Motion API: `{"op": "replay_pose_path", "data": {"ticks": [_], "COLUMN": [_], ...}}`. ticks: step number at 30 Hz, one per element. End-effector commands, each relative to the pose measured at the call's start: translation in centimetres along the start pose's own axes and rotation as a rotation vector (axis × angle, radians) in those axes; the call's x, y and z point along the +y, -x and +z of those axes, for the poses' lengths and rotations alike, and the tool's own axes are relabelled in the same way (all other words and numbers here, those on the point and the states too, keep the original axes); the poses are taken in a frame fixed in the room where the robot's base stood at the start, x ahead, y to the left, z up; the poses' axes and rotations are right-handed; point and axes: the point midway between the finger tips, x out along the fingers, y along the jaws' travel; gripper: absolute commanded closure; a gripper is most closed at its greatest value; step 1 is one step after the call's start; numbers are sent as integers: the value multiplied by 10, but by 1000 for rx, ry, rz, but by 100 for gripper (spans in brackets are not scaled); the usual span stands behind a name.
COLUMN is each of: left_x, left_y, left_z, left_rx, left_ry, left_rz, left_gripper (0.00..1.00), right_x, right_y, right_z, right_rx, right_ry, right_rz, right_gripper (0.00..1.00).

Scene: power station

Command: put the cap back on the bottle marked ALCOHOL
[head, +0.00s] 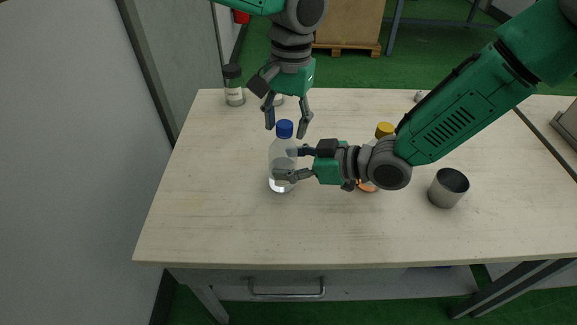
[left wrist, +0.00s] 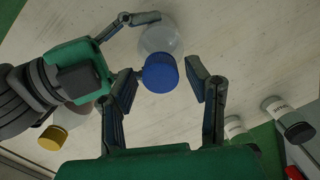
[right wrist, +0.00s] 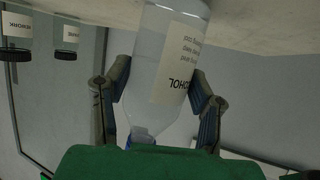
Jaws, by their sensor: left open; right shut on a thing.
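The clear bottle marked ALCOHOL (head: 282,164) stands upright on the table, and its label (right wrist: 180,82) shows in the right wrist view. A blue cap (head: 284,129) sits at the top of the bottle; whether it is screwed tight I cannot tell. My right gripper (head: 291,163) is shut around the bottle's body from the right. My left gripper (head: 286,125) points down from above and is open. In the left wrist view the blue cap (left wrist: 161,73) lies between its two fingertips, with a gap towards the right finger.
A yellow-capped bottle (head: 385,129) stands partly behind my right arm. A metal cup (head: 448,188) is to the right. A dark-capped jar (head: 233,86) stands at the back left, with another partly hidden behind my left gripper. The table's front left (head: 210,220) is clear.

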Motion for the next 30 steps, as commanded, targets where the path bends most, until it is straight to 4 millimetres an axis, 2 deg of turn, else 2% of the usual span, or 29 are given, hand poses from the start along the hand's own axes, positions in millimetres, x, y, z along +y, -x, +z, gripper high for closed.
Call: {"op": "replay_pose_path", "data": {"ticks": [1, 3, 4, 11, 14, 19, 23, 24, 26, 30], "left_x": [0, 0, 0, 0, 0, 0, 0, 0, 0, 0], "left_y": [0, 0, 0, 0, 0, 1, 1, 0, 0, 0], "left_z": [0, 0, 0, 0, 0, 0, 0, -1, -1, 0], "left_rx": [0, 0, 0, 0, 1, 0, 0, 0, 0, 0], "left_ry": [0, 0, 0, -9, -90, -330, -329, -328, -328, -327], "left_rz": [0, 0, 0, 0, -4, -9, -7, -7, -7, -7], "left_gripper": [67, 92, 100, 100, 100, 100, 100, 70, 50, 50], "right_x": [0, 0, 0, 0, 0, 0, 0, 0, 0, 0], "right_y": [0, 0, 0, 0, 0, 0, 0, 0, 0, 0], "right_z": [0, 0, 0, -1, -1, -1, 0, 0, 0, 0], "right_rx": [1, 1, 1, 1, 1, 1, 1, 1, 1, 1], "right_ry": [0, 0, 0, 1, 1, 1, 1, 1, 1, 1], "right_rz": [0, 0, 0, 0, -1, -1, -1, -1, -1, -1], "right_gripper": [100, 100, 100, 100, 100, 100, 100, 100, 100, 100]}}
